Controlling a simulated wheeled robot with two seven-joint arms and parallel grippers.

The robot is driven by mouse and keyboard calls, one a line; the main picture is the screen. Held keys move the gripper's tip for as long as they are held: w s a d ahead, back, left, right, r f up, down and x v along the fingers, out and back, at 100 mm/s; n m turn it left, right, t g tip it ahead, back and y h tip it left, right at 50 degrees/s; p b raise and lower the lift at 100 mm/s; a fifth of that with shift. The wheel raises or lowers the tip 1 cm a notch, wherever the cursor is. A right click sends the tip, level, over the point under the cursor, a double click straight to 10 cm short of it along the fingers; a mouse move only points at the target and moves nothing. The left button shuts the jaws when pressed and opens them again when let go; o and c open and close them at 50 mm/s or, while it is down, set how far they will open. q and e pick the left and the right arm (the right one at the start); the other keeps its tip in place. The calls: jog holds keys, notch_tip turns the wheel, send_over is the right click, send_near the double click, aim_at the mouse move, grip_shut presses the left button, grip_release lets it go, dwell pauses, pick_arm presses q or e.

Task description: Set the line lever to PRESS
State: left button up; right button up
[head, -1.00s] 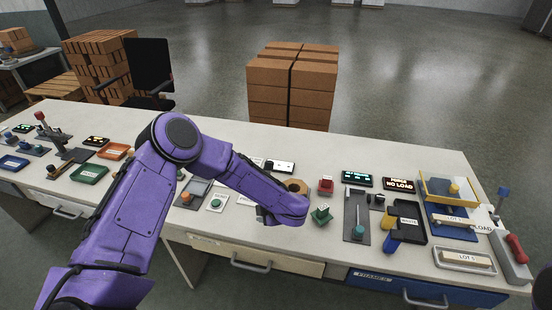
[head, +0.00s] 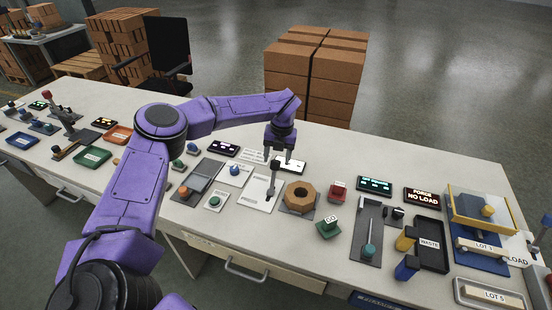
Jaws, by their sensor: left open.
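A pale lever plate (head: 258,194) with a slot and small, unreadable print lies on the bench, left of the wooden octagonal ring. A dark upright lever handle (head: 271,183) seems to stand on this plate. My left gripper (head: 280,161) points down right above the plate's far end, with its fingers apart. One finger is close to the handle's top; I cannot tell whether they touch. The lever's exact setting is not readable. My right gripper is not in view.
The wooden octagonal ring (head: 299,196) and green GO button (head: 328,227) are right of the plate. A lit white display (head: 291,164) lies behind it. A slotted grey panel (head: 371,232), a WASTE tray (head: 430,258) and a blue-and-yellow fixture (head: 480,222) are further right.

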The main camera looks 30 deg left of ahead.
aim_at(274, 176)
pick_arm(q)
jog(key=f, duration=0.2)
jog(key=shift+a+f, duration=0.2)
jog(key=shift+f, duration=0.1)
grip_shut()
